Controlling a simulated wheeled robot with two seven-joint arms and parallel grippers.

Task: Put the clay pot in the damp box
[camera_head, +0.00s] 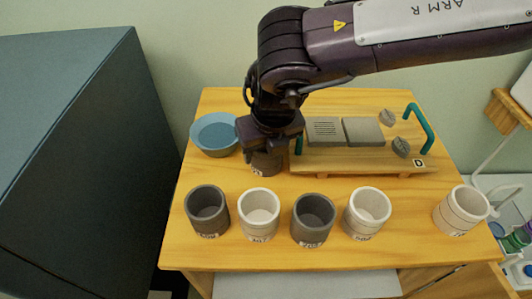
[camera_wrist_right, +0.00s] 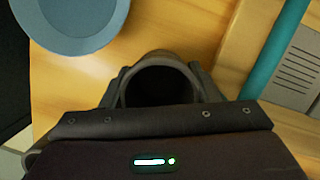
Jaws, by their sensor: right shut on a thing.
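My right gripper (camera_head: 268,148) points down over the back of the wooden table, left of centre, and is shut on a dark grey-brown pot (camera_head: 266,165). The pot's label is partly visible at its front; the gripper hides its top in the head view. In the right wrist view the pot's round dark mouth (camera_wrist_right: 160,84) sits between the two fingers. I cannot tell whether the pot touches the table. A wooden board with teal handles and a "D" label (camera_head: 365,166) stands just right of it. I cannot tell which thing is the damp box. My left gripper is not in view.
A blue bowl (camera_head: 215,135) stands close left of the held pot. A big dark box-shaped body (camera_head: 75,150) stands left.

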